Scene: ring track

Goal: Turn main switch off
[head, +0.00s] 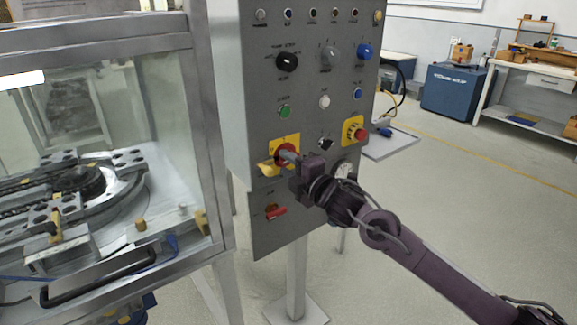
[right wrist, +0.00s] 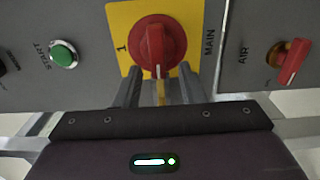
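The main switch (head: 284,148) is a red rotary knob on a yellow plate, on the grey control panel (head: 262,225). In the right wrist view the red knob (right wrist: 150,45) is close ahead, with its white mark pointing towards my gripper and the labels "I" and "MAIN" on either side. My right gripper (head: 287,158) is at the switch in the head view and partly covers it. In the wrist view its two fingers (right wrist: 160,88) are apart, one towards each side of the knob. Whether they touch it I cannot tell. My left gripper is not in view.
A red AIR switch (head: 275,212) sits below the main switch. A green START button (head: 285,111) is above, and a red emergency stop (head: 360,134) on yellow is to the right. A glass-walled machine enclosure (head: 215,140) stands close on the left. Floor on the right is open.

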